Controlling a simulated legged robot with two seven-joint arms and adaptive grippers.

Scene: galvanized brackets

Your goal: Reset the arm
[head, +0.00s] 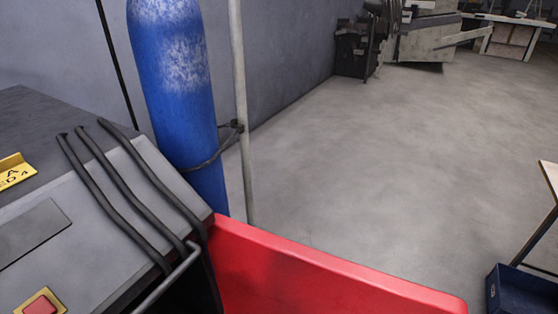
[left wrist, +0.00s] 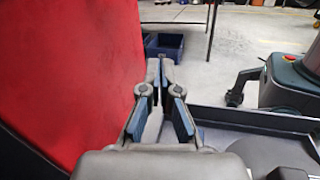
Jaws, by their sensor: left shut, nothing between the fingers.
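My left gripper (left wrist: 160,72) shows in the left wrist view, in the middle of the picture. Its two fingers come together at the tips, with nothing between them. A large red surface (left wrist: 70,70) stands just to the left of the fingers; I cannot tell the exact gap. Neither of my grippers shows in the head view. My right gripper is in neither view.
In the head view a red bin (head: 330,275) stands below, beside a grey machine (head: 90,220) with black cables and a red button (head: 40,303). A blue cylinder (head: 175,90) is strapped to a pole (head: 240,100). A blue crate (head: 520,290) sits right.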

